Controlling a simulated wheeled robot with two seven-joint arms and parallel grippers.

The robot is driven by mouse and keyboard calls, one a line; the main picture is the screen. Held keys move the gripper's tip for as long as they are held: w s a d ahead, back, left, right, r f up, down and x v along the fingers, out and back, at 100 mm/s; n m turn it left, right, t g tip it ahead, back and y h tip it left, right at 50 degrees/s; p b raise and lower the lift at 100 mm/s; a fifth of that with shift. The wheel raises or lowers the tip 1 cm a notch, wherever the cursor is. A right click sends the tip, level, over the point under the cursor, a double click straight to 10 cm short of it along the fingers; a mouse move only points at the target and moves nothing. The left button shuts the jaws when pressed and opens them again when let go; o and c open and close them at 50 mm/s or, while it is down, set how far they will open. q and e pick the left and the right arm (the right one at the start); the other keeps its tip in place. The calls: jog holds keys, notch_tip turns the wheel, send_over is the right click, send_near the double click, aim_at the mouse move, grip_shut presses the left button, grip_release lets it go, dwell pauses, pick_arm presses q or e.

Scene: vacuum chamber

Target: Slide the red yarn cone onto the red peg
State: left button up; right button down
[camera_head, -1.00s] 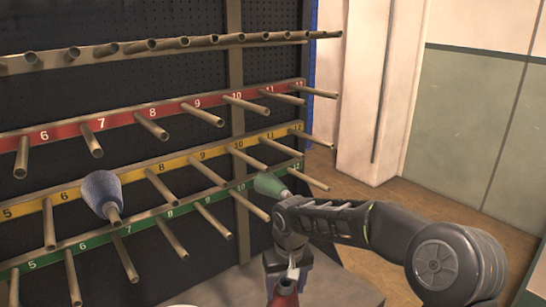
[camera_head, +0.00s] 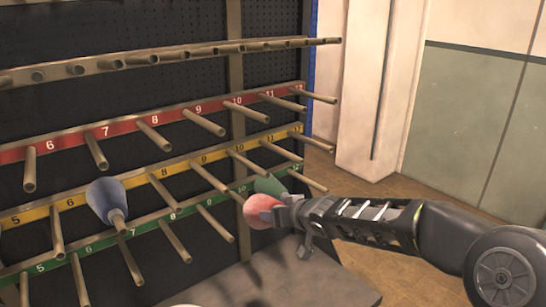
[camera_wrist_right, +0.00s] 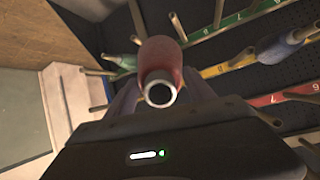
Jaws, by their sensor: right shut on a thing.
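My right gripper (camera_head: 276,213) is shut on the red yarn cone (camera_head: 259,208), which it holds in front of the rack's right part, near the lower rows. In the right wrist view the red cone (camera_wrist_right: 161,60) shows its round hollow end towards the camera. The red rail (camera_head: 128,131) carries several bare metal pegs, such as the peg (camera_head: 207,125) at number 9. These pegs are above the held cone, and the cone is apart from them. No single peg is coloured red. My left gripper is not in view.
A blue cone (camera_head: 107,198) sits on a yellow-row peg at the left. A green cone (camera_head: 268,185) is just behind the red one, on the rack's right side. Several pegs stick out towards me. A white pillar (camera_head: 362,110) and wall stand at the right.

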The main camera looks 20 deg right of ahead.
jog(key=shift+t+y, duration=0.4)
jog(key=shift+t, duration=0.5)
jog(key=r+p, duration=0.1)
jog(key=r, duration=0.3)
jog(key=shift+w+r, duration=0.15)
jog(key=shift+w, duration=0.05)
jog(key=shift+a+r, duration=0.1)
jog(key=shift+r, duration=0.6)
notch_tip(320, 180, up, 11)
jog(key=s+a+n+t+y+p, duration=0.2)
jog(key=t+y+p, duration=0.1)
jog(key=shift+s+a+r+y, duration=0.15)
jog(key=shift+s+r+y, duration=0.1)
jog(key=shift+y, duration=0.15)
jog(key=shift+s+f, duration=0.1)
